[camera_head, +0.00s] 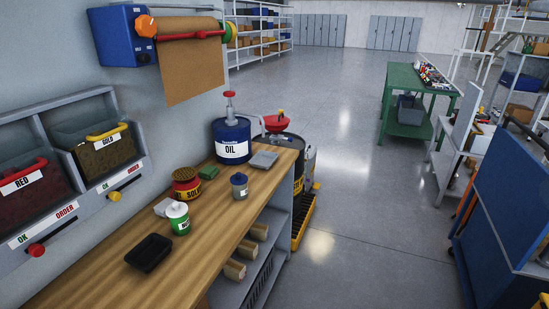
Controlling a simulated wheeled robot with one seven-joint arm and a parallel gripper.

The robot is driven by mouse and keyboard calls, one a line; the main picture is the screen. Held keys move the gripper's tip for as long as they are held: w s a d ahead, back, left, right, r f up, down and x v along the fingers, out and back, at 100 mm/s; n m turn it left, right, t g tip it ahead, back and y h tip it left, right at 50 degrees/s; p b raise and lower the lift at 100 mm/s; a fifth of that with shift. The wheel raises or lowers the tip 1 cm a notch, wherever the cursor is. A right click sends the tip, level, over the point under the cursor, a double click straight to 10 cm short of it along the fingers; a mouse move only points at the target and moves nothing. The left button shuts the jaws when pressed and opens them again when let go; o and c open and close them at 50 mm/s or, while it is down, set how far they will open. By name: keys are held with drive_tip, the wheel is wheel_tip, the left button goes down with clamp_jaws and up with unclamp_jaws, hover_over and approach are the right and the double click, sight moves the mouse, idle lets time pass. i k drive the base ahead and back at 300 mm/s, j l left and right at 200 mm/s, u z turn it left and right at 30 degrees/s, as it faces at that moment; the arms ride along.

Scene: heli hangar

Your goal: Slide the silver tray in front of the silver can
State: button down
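The silver tray (264,159) is a small, shallow grey tray lying flat on the wooden workbench (205,232), near its far end. It is to the right of the blue oil drum. The silver can (240,191) is a small grey can with a blue lid. It stands upright near the bench's right edge, nearer to me than the silver tray and slightly to its left. The tray and can are apart, with bare wood between them. My gripper is not in view.
A black tray (149,253), a white-and-green can (179,219), a red-and-yellow tin (186,188), a green block (208,173) and the blue oil drum (232,137) also stand on the bench. Bins (105,146) line the wall. Open floor (365,235) lies to the right.

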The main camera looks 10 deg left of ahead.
sight(263, 160)
drive_tip(key=i+l+u, duration=0.2)
drive_tip(key=i+u, duration=0.15)
drive_tip(key=i+l+u, duration=0.95)
drive_tip(key=l+u, duration=0.2)
drive_tip(key=i+l+u, duration=0.15)
drive_tip(key=l+u, duration=0.3)
drive_tip(key=l, duration=0.15)
drive_tip(key=l+u, duration=0.9)
drive_tip(key=l, duration=0.3)
drive_tip(key=l+u, duration=0.1)
drive_tip(key=l, duration=0.2)
drive_tip(key=k+l, duration=0.15)
drive_tip(key=l, duration=0.2)
drive_tip(key=i+u, duration=0.05)
